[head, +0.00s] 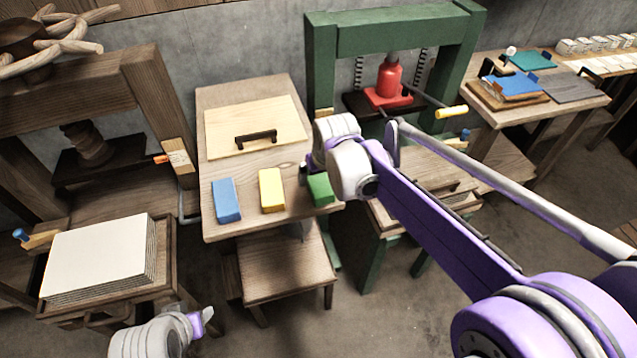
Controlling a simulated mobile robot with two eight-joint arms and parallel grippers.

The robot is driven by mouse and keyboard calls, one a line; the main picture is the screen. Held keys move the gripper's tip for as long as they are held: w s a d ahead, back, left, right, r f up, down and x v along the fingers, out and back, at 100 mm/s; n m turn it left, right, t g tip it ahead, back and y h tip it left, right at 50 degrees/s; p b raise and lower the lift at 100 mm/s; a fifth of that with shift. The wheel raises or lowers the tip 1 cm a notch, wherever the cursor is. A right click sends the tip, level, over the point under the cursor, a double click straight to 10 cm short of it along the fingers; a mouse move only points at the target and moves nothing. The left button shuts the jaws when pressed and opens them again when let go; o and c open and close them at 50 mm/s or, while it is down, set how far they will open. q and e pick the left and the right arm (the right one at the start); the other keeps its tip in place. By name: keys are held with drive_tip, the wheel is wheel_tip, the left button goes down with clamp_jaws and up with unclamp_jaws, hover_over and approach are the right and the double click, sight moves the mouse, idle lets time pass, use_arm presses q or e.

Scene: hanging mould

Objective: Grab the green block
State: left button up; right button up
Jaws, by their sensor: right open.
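The green block (320,190) lies near the front right edge of a wooden table (215,185). A yellow block (271,190) and a blue block (226,200) lie to its left, in a row. My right gripper (306,172) is open, just above and behind the green block. The wrist hides much of this gripper, and I cannot tell if it touches the block. My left gripper (206,318) is low at the bottom of the view, away from the blocks. Its fingers show too little to tell open from shut.
A light board with a dark handle (256,138) lies behind the blocks. A wooden press and a paper stack (100,258) stand at left. A green press frame (322,65) with a red jack (390,80) stands behind my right arm. A low stool (285,268) is in front.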

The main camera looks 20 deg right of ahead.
sight(319, 180)
drive_tip(key=x, duration=0.3)
drive_tip(key=shift+w+d+f, duration=0.1)
drive_tip(key=shift+w+f, duration=0.05)
drive_tip(key=shift+f, duration=0.05)
drive_tip(key=shift+c, duration=0.2)
drive_tip(key=c, duration=1.5)
drive_tip(key=shift+o, duration=0.2)
drive_tip(key=shift+r, duration=0.15)
